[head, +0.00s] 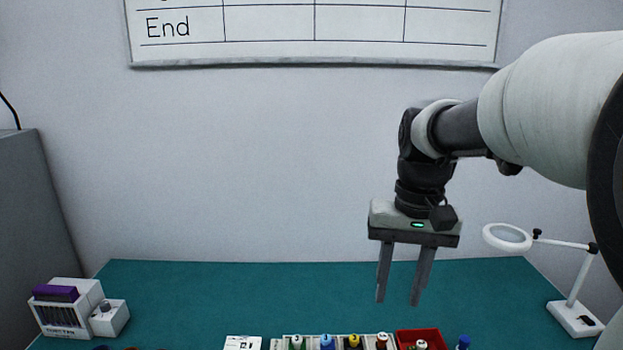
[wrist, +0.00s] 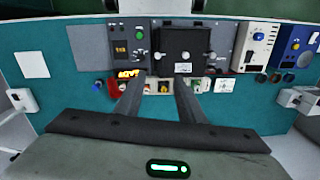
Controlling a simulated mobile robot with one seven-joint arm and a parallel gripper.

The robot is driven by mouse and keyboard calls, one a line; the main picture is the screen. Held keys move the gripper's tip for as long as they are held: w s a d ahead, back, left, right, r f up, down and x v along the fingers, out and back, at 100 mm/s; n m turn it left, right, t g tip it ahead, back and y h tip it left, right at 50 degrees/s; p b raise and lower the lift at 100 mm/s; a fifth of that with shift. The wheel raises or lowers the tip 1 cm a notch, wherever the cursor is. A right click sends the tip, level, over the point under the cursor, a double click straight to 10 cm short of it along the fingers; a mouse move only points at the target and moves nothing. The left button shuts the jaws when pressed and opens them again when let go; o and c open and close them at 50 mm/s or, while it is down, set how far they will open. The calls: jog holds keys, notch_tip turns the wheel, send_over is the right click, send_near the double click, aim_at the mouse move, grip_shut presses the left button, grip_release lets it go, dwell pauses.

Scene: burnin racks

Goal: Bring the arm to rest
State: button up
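My gripper (head: 397,301) hangs from my arm on the right side of the head view, fingers pointing down over the green bench mat (head: 230,292). The two fingers are apart, with nothing visible between them. In the wrist view, my gripper (wrist: 153,82) shows its fingers spread above the bench, with a gap between the tips. The fingertips look clear of the mat in the head view.
A magnifier lamp (head: 575,312) stands at the bench's right. A white rack (head: 66,315) sits at the left. A row of coloured-top items (head: 327,342) and a red tray (head: 418,334) line the front. Panels with knobs (wrist: 186,50) show in the wrist view.

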jog(key=s+n+t, duration=0.1)
jog(key=s+t, duration=0.4)
jog(key=s, duration=0.7)
jog(key=shift+a+r+n+t+h, duration=0.3)
jog(key=shift+a+r, duration=0.1)
jog(key=shift+s, duration=0.1)
